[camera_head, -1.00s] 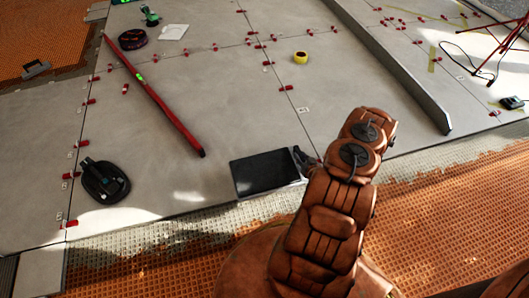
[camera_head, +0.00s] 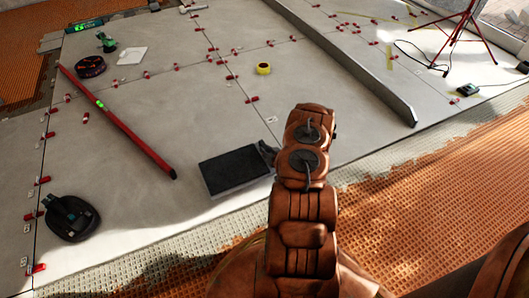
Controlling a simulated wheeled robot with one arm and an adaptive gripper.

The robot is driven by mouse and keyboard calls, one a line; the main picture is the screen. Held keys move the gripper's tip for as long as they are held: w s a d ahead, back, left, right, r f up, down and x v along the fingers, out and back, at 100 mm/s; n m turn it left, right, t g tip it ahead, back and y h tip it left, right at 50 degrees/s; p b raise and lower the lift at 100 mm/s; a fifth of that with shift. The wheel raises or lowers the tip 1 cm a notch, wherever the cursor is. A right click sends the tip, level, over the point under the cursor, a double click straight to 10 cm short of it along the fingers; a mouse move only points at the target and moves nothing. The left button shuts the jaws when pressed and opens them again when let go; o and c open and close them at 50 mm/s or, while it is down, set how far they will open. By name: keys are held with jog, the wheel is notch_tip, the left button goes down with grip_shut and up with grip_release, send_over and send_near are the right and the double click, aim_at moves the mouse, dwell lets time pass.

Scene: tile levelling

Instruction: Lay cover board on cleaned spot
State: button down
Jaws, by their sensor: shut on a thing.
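My gripper (camera_head: 268,152) shows only in part beyond my brown arm. It is shut on the right end of a dark, flat rectangular board (camera_head: 233,171), which I take to be the cover board. The board is over the grey tiles (camera_head: 140,200), near their front edge. I cannot tell whether it touches the tiles or hangs just above them. No cleaned spot stands out on the tiles.
A red level (camera_head: 120,125) lies left of the board. A black suction tool (camera_head: 70,217) is at the lower left. A yellow tape roll (camera_head: 263,69), red levelling clips, a long grey straightedge (camera_head: 350,65) and a red tripod (camera_head: 455,30) stand or lie farther back. Orange matting (camera_head: 440,190) borders the tiles.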

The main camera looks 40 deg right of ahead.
jog(key=shift+w+d+f+b, duration=0.1)
jog(key=shift+w+d+b, duration=0.2)
jog(key=shift+w+d, duration=0.5)
jog(key=shift+w+d+f+b, duration=0.1)
jog(key=shift+w+d+b, duration=0.2)
jog(key=shift+w+d, duration=0.45)
jog(key=f, duration=0.1)
jog(key=f+b, duration=0.2)
jog(key=shift+w+a+f, duration=0.15)
jog(key=shift+a+f, duration=0.05)
jog(key=shift+a, duration=0.05)
jog(key=c, duration=1)
grip_release()
jog(key=shift+o, duration=0.2)
